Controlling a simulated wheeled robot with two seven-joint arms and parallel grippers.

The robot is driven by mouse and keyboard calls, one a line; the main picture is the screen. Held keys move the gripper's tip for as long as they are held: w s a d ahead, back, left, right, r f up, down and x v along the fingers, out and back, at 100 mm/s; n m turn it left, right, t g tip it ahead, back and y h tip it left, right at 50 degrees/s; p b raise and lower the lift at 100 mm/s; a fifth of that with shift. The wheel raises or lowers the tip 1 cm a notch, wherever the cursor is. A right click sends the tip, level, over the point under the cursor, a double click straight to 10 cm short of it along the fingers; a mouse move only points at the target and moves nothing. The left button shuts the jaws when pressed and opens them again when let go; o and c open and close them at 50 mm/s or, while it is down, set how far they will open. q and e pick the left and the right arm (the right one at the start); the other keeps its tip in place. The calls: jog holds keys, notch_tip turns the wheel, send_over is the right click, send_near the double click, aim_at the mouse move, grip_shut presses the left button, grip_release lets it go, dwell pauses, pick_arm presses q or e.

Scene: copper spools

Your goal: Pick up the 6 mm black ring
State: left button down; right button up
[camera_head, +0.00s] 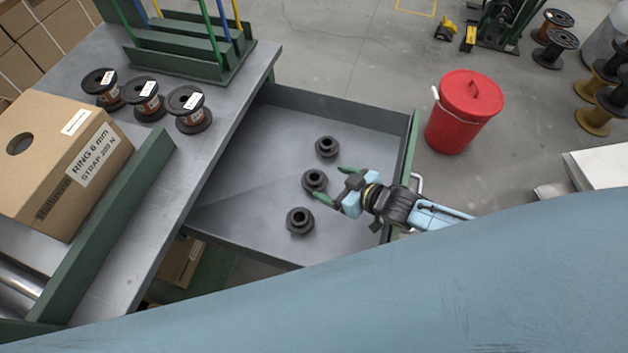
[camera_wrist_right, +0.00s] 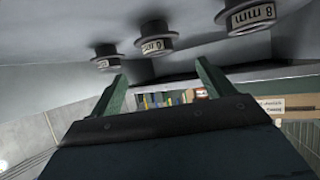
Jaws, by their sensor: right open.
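Three black rings lie in the grey drawer: a far one (camera_head: 327,147), a middle one (camera_head: 314,181) and a near one (camera_head: 300,221). In the right wrist view the middle ring (camera_wrist_right: 155,42) has a white label that seems to read 6 mm. The ring on the right there (camera_wrist_right: 246,17) reads 8 mm, and the label of the left one (camera_wrist_right: 105,59) is too small to read. My right gripper (camera_head: 335,184) is open and empty, its green fingers (camera_wrist_right: 161,72) pointing towards the middle ring, just short of it. My left gripper is not in view.
The drawer's green-edged front wall (camera_head: 410,150) is beside my right arm. A red bucket (camera_head: 465,112) stands outside it. On the bench are several copper spools (camera_head: 146,100) and a cardboard box (camera_head: 62,150) marked RING 6 mm. The drawer floor left of the rings is clear.

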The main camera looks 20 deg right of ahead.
aim_at(316, 178)
jog(key=shift+w+a+f, duration=0.15)
jog(key=shift+w+f, duration=0.1)
jog(key=shift+f, duration=0.2)
jog(key=shift+b+x, duration=0.4)
jog(key=shift+x, duration=0.7)
jog(key=b+x, duration=0.1)
jog(key=x, duration=0.3)
jog(key=shift+w+a+f, duration=0.1)
jog(key=shift+w+a, duration=0.1)
jog(key=shift+w, duration=0.1)
jog(key=c, duration=0.9)
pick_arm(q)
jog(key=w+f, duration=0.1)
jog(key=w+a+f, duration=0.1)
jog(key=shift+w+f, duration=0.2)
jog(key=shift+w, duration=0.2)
